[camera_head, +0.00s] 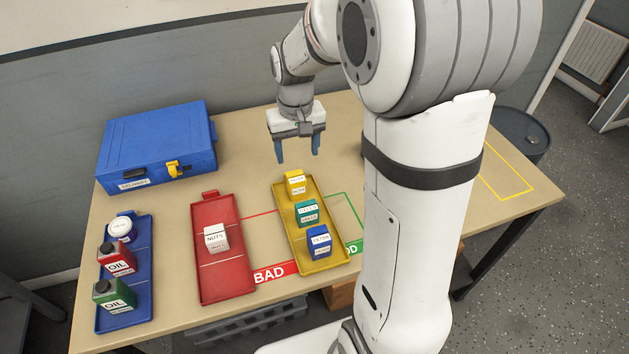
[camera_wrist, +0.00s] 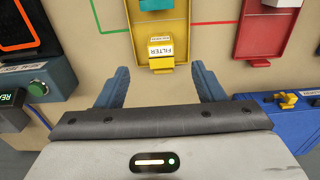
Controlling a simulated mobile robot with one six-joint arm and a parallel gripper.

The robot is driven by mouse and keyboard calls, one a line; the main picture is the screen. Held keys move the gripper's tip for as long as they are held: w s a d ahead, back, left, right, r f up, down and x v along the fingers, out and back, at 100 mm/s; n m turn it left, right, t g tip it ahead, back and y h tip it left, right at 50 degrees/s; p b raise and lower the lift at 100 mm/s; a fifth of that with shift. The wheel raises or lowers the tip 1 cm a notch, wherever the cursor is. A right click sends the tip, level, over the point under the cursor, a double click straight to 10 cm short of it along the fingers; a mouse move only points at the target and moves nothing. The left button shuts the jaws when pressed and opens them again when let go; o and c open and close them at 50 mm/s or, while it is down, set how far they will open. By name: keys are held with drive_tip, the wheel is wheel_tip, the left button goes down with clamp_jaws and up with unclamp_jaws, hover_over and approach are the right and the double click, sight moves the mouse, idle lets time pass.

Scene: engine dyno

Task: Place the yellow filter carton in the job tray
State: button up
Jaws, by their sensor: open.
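The yellow filter carton (camera_head: 295,184) stands at the far end of the yellow tray (camera_head: 327,265), beside a teal carton (camera_head: 307,212) and a blue filter carton (camera_head: 319,241) in the same tray. In the wrist view the yellow carton (camera_wrist: 161,52) lies ahead of and between my fingers, apart from them. My gripper (camera_head: 298,152) is open and empty, above the table just behind the yellow tray. Its blue fingers (camera_wrist: 158,85) also show in the wrist view. Which tray is the job tray I cannot tell from any label.
A red tray (camera_head: 225,275) holds a white nuts box (camera_head: 216,238). A blue tray (camera_head: 125,318) at left holds two oil containers and a white-lidded jar. A blue case (camera_head: 157,148) stands behind. A yellow outline (camera_head: 507,171) at right encloses bare table. My arm hides part of the table.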

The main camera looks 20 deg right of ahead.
drive_tip(key=s+r+t, duration=0.1)
drive_tip(key=s+r, duration=0.1)
drive_tip(key=s, duration=0.7)
drive_tip(key=s+r+t, duration=0.1)
drive_tip(key=s+r, duration=0.1)
drive_tip(key=s, duration=0.7)
drive_tip(key=shift+s, duration=0.35)
